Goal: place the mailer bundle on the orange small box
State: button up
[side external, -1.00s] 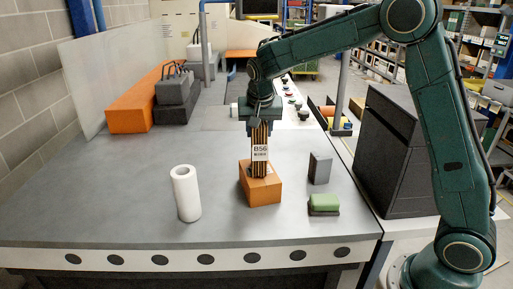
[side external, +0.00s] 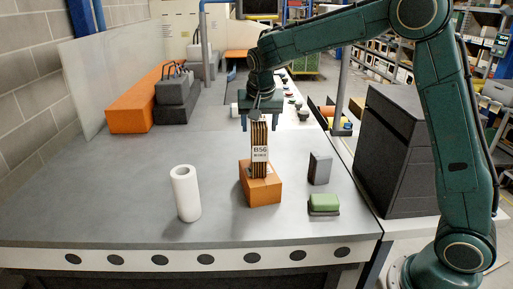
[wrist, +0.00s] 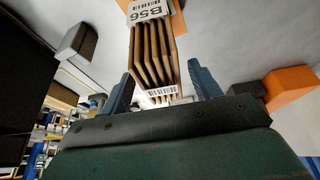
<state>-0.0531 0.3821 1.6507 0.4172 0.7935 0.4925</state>
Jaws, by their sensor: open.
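The mailer bundle (side external: 259,148), a stack of brown mailers with a white B56 label, stands upright on the orange small box (side external: 263,190). My gripper (side external: 258,124) is above it, pointing down, its fingers apart. In the wrist view the bundle (wrist: 153,50) lies ahead of the open gripper (wrist: 161,88), with clear gaps to both fingers. A corner of the orange box (wrist: 179,18) shows behind the bundle there.
A white roll (side external: 186,193) stands left of the box. A dark grey block (side external: 320,168) and a green-topped sponge-like block (side external: 324,204) are to the right. A large black case (side external: 393,150) stands at the right edge. The front table surface is mostly clear.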

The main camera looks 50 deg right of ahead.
jog(key=v, duration=0.9)
jog(key=shift+a+r, duration=0.1)
jog(key=shift+r, duration=0.05)
jog(key=shift+s+r, duration=0.1)
jog(key=shift+r, duration=0.1)
jog(key=shift+s, duration=0.1)
jog(key=shift+s+r, duration=0.15)
jog(key=shift+s, duration=0.05)
jog(key=s+r+n+t+y, duration=0.2)
jog(key=s+n, duration=0.3)
jog(key=s, duration=1.1)
jog(key=s+a+f+n, duration=0.1)
jog(key=s+f+n, duration=0.1)
jog(key=s, duration=0.4)
jog(key=s+a+f+n+y, duration=0.1)
jog(key=s+a+f+n, duration=0.1)
jog(key=s+f, duration=0.2)
jog(key=s, duration=0.3)
jog(key=shift+s, duration=0.35)
